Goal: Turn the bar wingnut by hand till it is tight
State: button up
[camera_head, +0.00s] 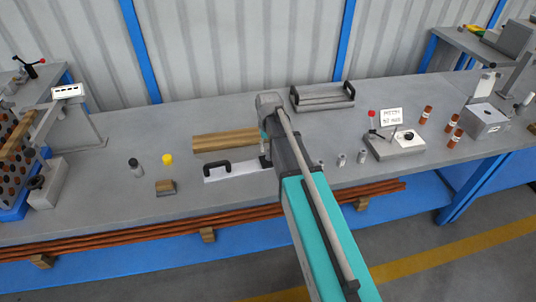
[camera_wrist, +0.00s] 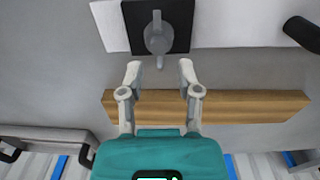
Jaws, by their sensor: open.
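The bar wingnut (camera_wrist: 158,38) is grey, with a round hub and a narrow bar running up and down in the wrist view. It sits on a black square plate (camera_wrist: 182,14) on a white plate (camera_wrist: 225,24). My gripper (camera_wrist: 160,70) is open and empty. In that view its two fingertips lie just below the hub, one on each side of the bar's lower end, with gaps on both sides. I cannot tell their height above it. In the head view the white plate (camera_head: 238,171) shows, but my arm hides most of the wingnut area.
A black handle (camera_wrist: 303,34) stands on the white plate; it also shows in the head view (camera_head: 217,168). A wooden block (camera_wrist: 225,106) lies behind the plate. A grey tray with black handles (camera_head: 322,97) and small metal cylinders (camera_head: 341,159) are nearby.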

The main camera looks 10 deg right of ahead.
jog(key=shift+f+b, duration=0.75)
jog(key=shift+f, duration=0.3)
grip_shut()
